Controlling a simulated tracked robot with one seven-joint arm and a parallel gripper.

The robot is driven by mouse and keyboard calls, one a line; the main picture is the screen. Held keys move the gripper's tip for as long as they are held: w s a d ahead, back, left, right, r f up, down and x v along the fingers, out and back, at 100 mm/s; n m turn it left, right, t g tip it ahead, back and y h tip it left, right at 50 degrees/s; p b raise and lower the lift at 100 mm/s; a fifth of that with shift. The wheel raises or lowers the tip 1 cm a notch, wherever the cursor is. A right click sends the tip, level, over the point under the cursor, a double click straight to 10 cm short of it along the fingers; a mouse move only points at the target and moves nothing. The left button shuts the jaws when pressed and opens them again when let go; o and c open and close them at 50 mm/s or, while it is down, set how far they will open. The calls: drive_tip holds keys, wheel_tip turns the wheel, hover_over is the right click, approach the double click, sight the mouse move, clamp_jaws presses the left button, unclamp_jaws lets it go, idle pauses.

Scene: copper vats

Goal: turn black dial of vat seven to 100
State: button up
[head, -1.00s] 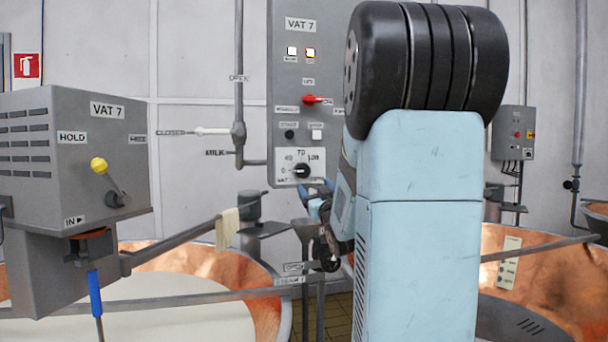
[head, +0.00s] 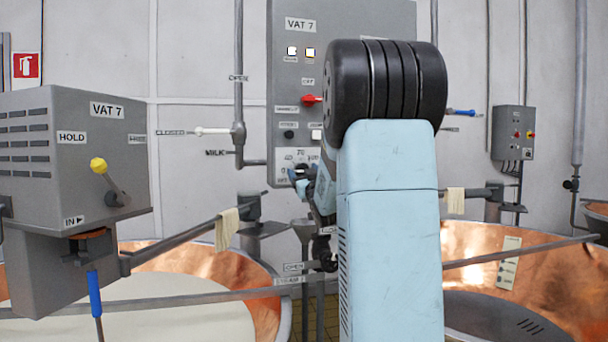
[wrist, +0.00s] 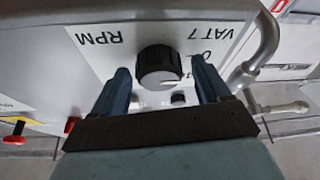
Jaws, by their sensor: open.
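The black dial (wrist: 160,66) of vat seven sits on a white plate (wrist: 113,38), whose "VAT 7" and "RPM" lettering appears upside down in the wrist view. In the head view the dial (head: 301,168) is low on the grey VAT 7 panel (head: 350,65), partly hidden by my gripper. My gripper (wrist: 158,72) is open, with one blue finger on each side of the dial in the wrist view. I cannot tell whether the fingers touch it. In the head view my gripper (head: 299,179) is right at the scale plate. The dial's setting is not readable.
A red switch (head: 311,100), a black button (head: 289,134) and a white button (head: 316,134) are above the dial. A pipe (head: 239,80) runs left of the panel. A grey VAT 7 box (head: 75,160) with a yellow-knobbed lever is at left. Copper vats stand on both sides.

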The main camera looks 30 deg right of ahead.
drive_tip(key=shift+c, duration=0.3)
drive_tip(key=c, duration=1)
